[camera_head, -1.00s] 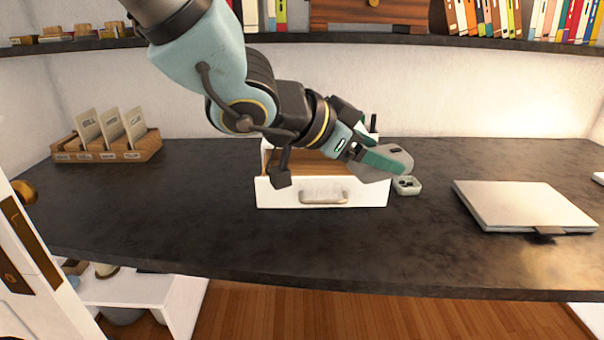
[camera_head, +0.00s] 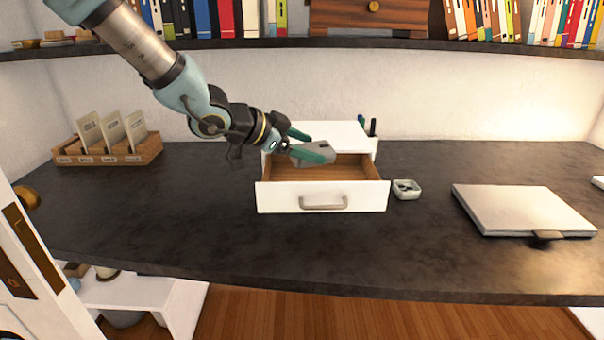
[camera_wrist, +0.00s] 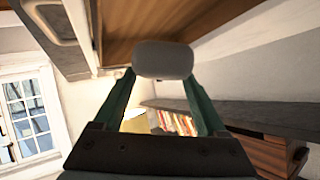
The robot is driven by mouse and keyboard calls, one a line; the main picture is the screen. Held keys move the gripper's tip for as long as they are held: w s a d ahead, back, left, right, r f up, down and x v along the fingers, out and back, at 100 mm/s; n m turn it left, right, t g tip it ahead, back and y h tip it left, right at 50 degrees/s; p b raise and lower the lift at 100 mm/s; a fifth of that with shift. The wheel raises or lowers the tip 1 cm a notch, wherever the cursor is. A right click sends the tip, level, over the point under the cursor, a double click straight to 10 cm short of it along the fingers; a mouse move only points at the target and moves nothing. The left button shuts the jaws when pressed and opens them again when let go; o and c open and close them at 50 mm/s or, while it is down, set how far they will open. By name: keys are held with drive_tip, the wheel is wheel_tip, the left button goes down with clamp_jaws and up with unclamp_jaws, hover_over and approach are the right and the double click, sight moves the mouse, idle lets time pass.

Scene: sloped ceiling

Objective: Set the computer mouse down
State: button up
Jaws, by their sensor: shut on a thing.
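My gripper (camera_head: 318,153) is shut on a grey computer mouse (camera_head: 314,152). It holds the mouse above the rear part of an open white drawer box (camera_head: 323,197). The mouse also shows in the wrist view (camera_wrist: 163,59), between the green fingertips (camera_wrist: 162,78). The drawer is pulled out toward me, with a brown wooden floor (camera_head: 350,168) that looks empty where I can see it. My gripper and the mouse hide part of the drawer's inside.
A small white dish (camera_head: 407,190) stands right of the drawer. A closed laptop (camera_head: 522,208) lies farther right. A wooden card holder (camera_head: 108,152) stands at the left. The dark desktop (camera_head: 180,215) is clear left of the drawer. A bookshelf (camera_head: 420,43) runs above.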

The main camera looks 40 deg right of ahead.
sight(303, 170)
drive_tip(key=f, duration=0.2)
drive_tip(key=w+f, duration=0.1)
drive_tip(key=f, duration=0.2)
drive_tip(key=w+f, duration=0.1)
drive_tip(key=shift+d+f+b, duration=0.1)
drive_tip(key=shift+f+b, duration=0.2)
drive_tip(key=shift+w+r+n+g+p, duration=0.1)
drive_tip(key=shift+r+n+g+p, duration=0.25)
drive_tip(key=shift+r+p, duration=0.6)
drive_tip(key=shift+f+g+p, duration=0.2)
drive_tip(key=shift+g+p, duration=0.05)
drive_tip(key=shift+p, duration=0.6)
drive_tip(key=shift+w+d+n+g+p, duration=0.1)
drive_tip(key=shift+n+g+p, duration=0.45)
drive_tip(key=shift+p, duration=0.55)
drive_tip(key=shift+f+y, duration=0.3)
drive_tip(key=shift+f, duration=0.9)
drive_tip(key=shift+f, duration=0.1)
drive_tip(key=o, duration=1.1)
drive_tip(key=shift+o, duration=0.2)
